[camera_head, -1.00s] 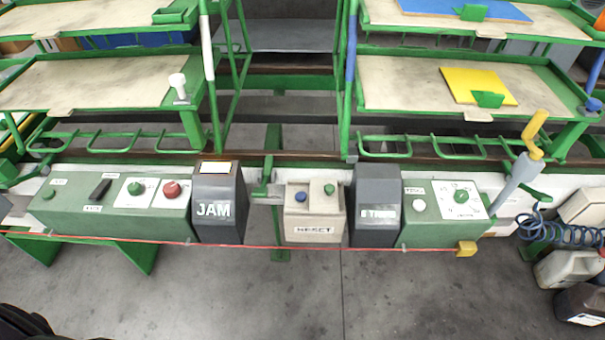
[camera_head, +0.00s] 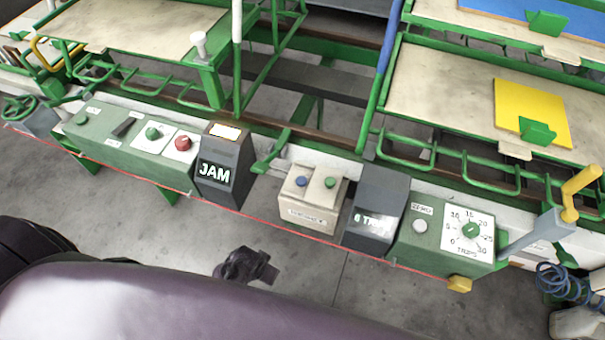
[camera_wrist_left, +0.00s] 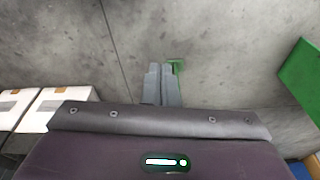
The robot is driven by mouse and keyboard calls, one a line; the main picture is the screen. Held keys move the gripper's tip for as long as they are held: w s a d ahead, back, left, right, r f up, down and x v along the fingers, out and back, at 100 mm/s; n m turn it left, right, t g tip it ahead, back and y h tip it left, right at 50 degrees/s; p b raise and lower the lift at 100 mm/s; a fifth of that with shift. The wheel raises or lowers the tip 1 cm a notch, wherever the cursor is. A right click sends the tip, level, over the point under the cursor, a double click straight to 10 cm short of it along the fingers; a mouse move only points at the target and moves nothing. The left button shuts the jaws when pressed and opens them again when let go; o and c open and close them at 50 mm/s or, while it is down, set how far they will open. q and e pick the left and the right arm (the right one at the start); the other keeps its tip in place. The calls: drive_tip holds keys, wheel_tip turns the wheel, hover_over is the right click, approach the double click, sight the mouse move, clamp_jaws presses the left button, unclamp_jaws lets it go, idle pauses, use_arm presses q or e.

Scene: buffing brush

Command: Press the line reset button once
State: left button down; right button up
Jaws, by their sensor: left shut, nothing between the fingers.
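A beige box (camera_head: 310,198) with a blue button (camera_head: 301,181) and a green button (camera_head: 330,182) on top sits mid-picture in the head view. Its front label is blurred now; it read RESET earlier. My left arm crosses the bottom of the head view, with the dark end of my left gripper (camera_head: 246,266) below and left of the box, apart from it. In the left wrist view, the grey fingers (camera_wrist_left: 163,70) are together, empty, above the floor. My right gripper is not in view.
A dark JAM display (camera_head: 222,170) stands left of the box and another dark display (camera_head: 376,210) right of it. Green panels with a red button (camera_head: 183,143) and a dial (camera_head: 470,231) flank them. A red cord runs along the front. Grey floor in front is open.

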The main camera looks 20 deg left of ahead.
use_arm(q)
drive_tip(key=w+d+r+m+t+p, duration=0.1)
drive_tip(key=w+r, duration=0.3)
drive_tip(key=r, duration=1.1)
drive_tip(key=w+r+t+p, duration=0.1)
drive_tip(key=w+r+p, duration=0.15)
drive_tip(key=r, duration=1.15)
drive_tip(key=w+d+r+m+h, duration=0.4)
drive_tip(key=w+r+m+h, duration=0.3)
drive_tip(key=m, duration=1)
drive_tip(key=w+r, duration=0.2)
drive_tip(key=w, duration=0.1)
drive_tip(key=shift+w+r+t+h, duration=0.25)
drive_tip(key=shift+r+t+h, duration=0.05)
drive_tip(key=shift+r+t, duration=0.1)
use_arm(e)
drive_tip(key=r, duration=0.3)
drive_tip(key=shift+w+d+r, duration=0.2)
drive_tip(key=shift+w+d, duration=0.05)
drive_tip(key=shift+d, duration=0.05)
use_arm(q)
drive_tip(key=shift+d+b, duration=0.1)
drive_tip(key=shift+b, duration=0.2)
